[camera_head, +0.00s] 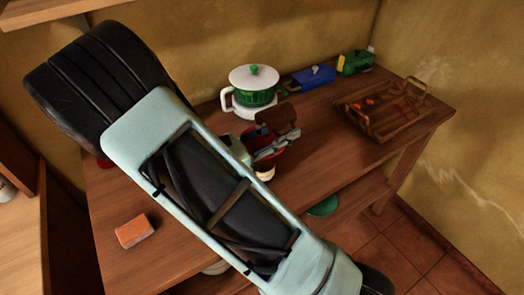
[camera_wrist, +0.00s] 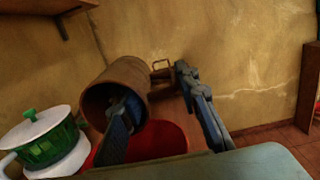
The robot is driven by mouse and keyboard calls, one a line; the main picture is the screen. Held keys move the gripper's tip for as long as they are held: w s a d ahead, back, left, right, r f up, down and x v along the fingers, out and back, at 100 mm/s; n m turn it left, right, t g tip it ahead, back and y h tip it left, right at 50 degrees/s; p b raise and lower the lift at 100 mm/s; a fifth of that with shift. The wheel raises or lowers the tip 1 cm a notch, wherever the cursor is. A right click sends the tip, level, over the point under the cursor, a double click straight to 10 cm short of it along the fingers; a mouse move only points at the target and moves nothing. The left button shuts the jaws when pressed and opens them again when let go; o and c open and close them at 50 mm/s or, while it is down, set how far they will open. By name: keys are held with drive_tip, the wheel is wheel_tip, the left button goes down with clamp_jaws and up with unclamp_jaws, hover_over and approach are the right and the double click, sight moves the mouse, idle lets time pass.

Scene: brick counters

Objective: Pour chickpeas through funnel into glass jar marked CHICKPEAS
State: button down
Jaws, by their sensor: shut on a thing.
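A brown cup (camera_head: 279,117) is held above a red funnel (camera_head: 276,158). In the wrist view the cup (camera_wrist: 139,72) lies tipped well over, its dark mouth toward the camera. The red funnel (camera_wrist: 165,138) shows just below it. My gripper (camera_head: 272,146) is shut on the cup's wall. In the wrist view one finger of my gripper (camera_wrist: 160,108) reaches into the mouth and the other is outside at the right. A small pale piece (camera_head: 265,173) under the funnel may be the jar; my arm hides most of it. No chickpeas or label can be made out.
A white-and-green lidded pot (camera_head: 253,90) stands close behind the funnel. Blue (camera_head: 314,77) and green (camera_head: 356,62) boxes are along the wall. A wooden tray (camera_head: 390,111) is at the right end. An orange block (camera_head: 134,231) lies at front left. The counter (camera_head: 335,135) is clear right of the funnel.

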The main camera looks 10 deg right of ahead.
drive_tip(key=shift+s+a+r+t+h+b, duration=0.1)
drive_tip(key=shift+a+r+t+h+b, duration=0.1)
drive_tip(key=shift+h+b, duration=0.25)
drive_tip(key=shift+a+r+t+h+b, duration=0.1)
drive_tip(key=shift+a+t+h+b, duration=0.15)
drive_tip(key=shift+h, duration=0.4)
idle(2.6)
